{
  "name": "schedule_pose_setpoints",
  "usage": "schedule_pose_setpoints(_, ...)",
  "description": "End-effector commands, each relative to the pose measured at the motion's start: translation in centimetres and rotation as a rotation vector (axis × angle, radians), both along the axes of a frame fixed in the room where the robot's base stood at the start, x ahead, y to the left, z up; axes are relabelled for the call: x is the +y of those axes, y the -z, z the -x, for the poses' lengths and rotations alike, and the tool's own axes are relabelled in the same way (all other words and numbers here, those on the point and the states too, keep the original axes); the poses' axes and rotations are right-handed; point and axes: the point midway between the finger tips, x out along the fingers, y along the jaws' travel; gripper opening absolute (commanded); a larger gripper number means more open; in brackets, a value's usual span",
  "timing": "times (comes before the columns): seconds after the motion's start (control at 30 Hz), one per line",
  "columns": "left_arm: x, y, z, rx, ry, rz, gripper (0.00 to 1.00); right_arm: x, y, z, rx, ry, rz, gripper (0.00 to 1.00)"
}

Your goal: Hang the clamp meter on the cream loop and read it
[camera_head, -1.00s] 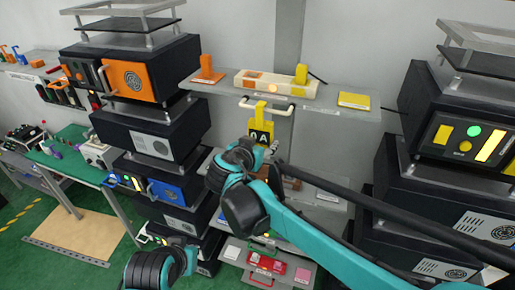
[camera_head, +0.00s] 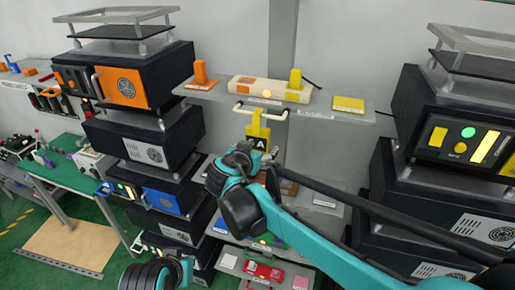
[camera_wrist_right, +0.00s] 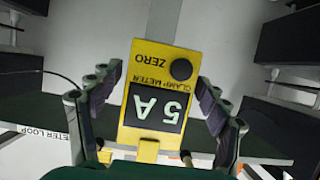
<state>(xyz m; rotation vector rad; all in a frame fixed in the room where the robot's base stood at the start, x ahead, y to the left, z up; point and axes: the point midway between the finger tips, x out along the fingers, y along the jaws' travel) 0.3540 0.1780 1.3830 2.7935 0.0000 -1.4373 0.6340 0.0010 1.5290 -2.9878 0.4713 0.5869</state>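The yellow clamp meter (camera_wrist_right: 160,95) faces the right wrist camera, upside down, with a black knob and a dark display reading 5 A. In the head view the clamp meter (camera_head: 257,131) hangs upright, its top at the cream loop (camera_head: 261,112) under the upper shelf. Whether its hook bears fully on the loop is hard to see. My right gripper (camera_wrist_right: 160,75) has a finger on either side of the meter. A narrow gap shows on the left; the right fingertip is very close to the edge. The left arm shows at the lower left; its fingers are not clear.
The upper shelf (camera_head: 345,117) carries a cream box (camera_head: 271,90), an orange bracket (camera_head: 200,76) and a yellow pad (camera_head: 348,104). Dark equipment stacks (camera_head: 455,160) stand on both sides. Lower shelves hold a red case (camera_head: 263,270).

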Motion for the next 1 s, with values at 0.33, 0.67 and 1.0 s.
schedule_pose_setpoints(0.33, 0.0, 0.0, 0.0, 0.000, 0.000, 0.000, 0.00, 0.1, -0.1, 0.2, 0.001, -0.001, -0.001, 0.83)
schedule_pose_setpoints(0.67, 0.0, 0.0, 0.0, 0.000, 0.000, 0.000, 0.00, 1.9, -2.2, 5.4, 0.001, -0.004, 0.000, 0.83)
schedule_pose_setpoints(1.0, 0.0, 0.0, 0.0, 0.000, 0.000, 0.000, 0.00, 3.3, -4.3, 10.2, 0.000, -0.002, 0.000, 0.83)
